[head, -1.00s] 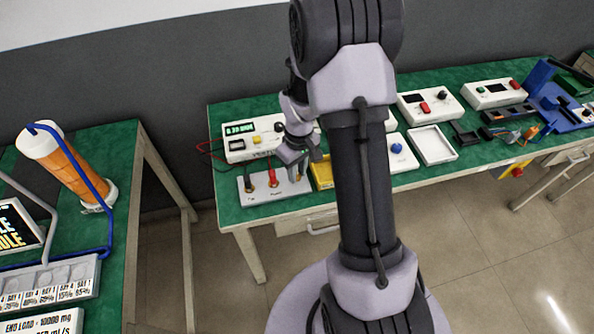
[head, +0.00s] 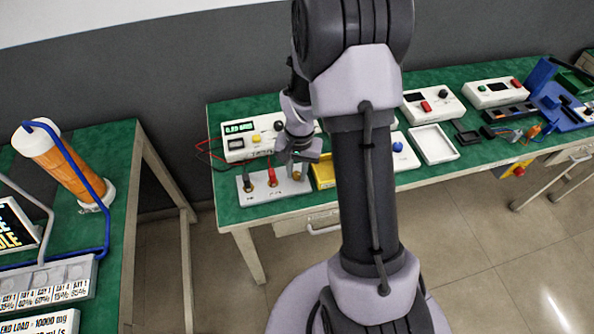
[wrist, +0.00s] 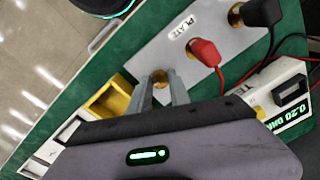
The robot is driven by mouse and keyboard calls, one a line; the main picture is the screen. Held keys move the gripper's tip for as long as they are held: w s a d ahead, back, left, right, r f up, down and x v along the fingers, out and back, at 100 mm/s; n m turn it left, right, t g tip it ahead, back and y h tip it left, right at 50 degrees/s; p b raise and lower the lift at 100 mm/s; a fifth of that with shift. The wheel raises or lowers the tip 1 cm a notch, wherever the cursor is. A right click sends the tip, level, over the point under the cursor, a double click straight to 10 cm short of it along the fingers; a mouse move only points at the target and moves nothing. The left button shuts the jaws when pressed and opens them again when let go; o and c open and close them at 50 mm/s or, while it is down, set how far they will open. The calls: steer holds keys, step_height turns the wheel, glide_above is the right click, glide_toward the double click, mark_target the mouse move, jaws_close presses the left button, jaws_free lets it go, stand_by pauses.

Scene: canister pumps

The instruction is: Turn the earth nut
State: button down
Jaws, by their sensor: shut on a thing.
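The earth nut (wrist: 159,76) is a small brass piece at the near end of a pale block (wrist: 207,35) marked PLATE in the wrist view. My gripper (wrist: 161,88) is shut on it, one finger on each side; the fingers hide part of it. In the head view my gripper (head: 297,166) is over the right end of the same block (head: 262,196), and the nut is mostly hidden there. A red plug (wrist: 207,53) and a black plug (wrist: 262,12) sit in brass posts farther along the block.
A tester (head: 246,144) with a lit display stands behind the block, with red and black leads at its left. A yellow tray (head: 323,173) is close on the right of my gripper. The bench's front edge is near the block.

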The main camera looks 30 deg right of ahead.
mark_target(298, 176)
steer(key=m, duration=0.3)
steer(key=shift+m+b, duration=0.75)
steer(key=shift+m, duration=1.45)
steer(key=c, duration=1.2)
jaws_free()
step_height(298, 176, up, 18)
steer(key=p, duration=0.7)
steer(key=shift+s+f, duration=0.25)
steer(key=shift+s, duration=0.05)
